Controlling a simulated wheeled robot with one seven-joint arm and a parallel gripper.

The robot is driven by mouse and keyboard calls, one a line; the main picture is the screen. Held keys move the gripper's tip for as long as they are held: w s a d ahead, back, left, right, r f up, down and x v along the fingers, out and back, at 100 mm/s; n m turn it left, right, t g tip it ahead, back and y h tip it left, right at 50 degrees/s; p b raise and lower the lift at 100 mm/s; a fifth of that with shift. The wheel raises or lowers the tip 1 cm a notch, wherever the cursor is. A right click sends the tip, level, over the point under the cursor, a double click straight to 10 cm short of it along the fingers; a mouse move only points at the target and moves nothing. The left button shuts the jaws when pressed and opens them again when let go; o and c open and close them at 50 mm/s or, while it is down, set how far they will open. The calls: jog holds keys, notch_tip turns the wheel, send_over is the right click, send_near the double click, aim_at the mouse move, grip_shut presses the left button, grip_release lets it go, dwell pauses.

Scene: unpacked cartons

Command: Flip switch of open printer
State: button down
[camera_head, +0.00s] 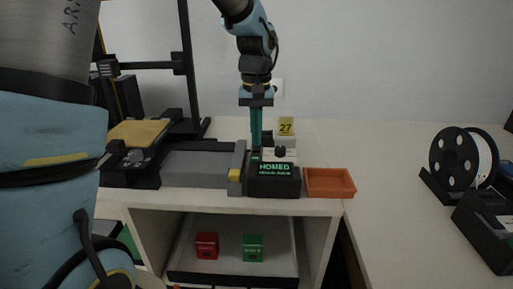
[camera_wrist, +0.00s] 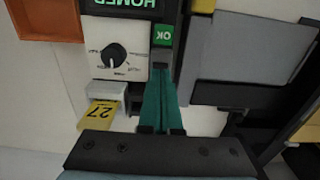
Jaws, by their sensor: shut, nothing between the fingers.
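The open-frame printer (camera_head: 140,133) with a yellow bed stands at the left of the tabletop. At its right is a dark control box (camera_head: 273,187) with a lit green "HOMED" display. In the wrist view the box shows a pale panel with a black dial (camera_wrist: 113,55) and a green "OK" plate (camera_wrist: 162,35). My gripper (camera_wrist: 160,68) is shut, with its teal fingers together and nothing between them. Its tips are beside the panel, close to the "OK" plate; I cannot tell if they touch anything. In the head view my gripper (camera_head: 256,145) points down behind the display. No switch is clearly visible.
An orange tray (camera_head: 329,183) sits right of the control box. A yellow "27" tag (camera_head: 286,127) stands behind it. A drawer below holds a red block (camera_head: 207,246) and a green block (camera_head: 253,248). A black spool (camera_head: 463,158) is far right; the tabletop between is clear.

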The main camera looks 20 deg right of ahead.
aim_at(256, 149)
jog(key=shift+f+b, duration=0.55)
jog(key=shift+f, duration=0.35)
dwell(0.8)
jog(key=shift+r+p, duration=3.05)
jog(key=shift+r, duration=0.55)
jog(key=shift+f, duration=0.1)
jog(key=a, duration=0.5)
jog(key=w+a+f+n, duration=0.1)
jog(key=a, duration=0.5)
jog(key=a+f+n, duration=0.1)
jog(key=a, duration=0.5)
jog(key=shift+w+a+t, duration=0.15)
jog(key=shift+w+t, duration=0.05)
jog(key=shift+t, duration=0.2)
jog(key=s+a+f+n, duration=0.1)
jog(key=s+a, duration=0.4)
jog(key=a, duration=0.7)
jog(key=shift+s+a+f+n+t, duration=0.15)
jog(key=shift+a+f+n+t, duration=0.25)
jog(key=shift+f, duration=0.2)
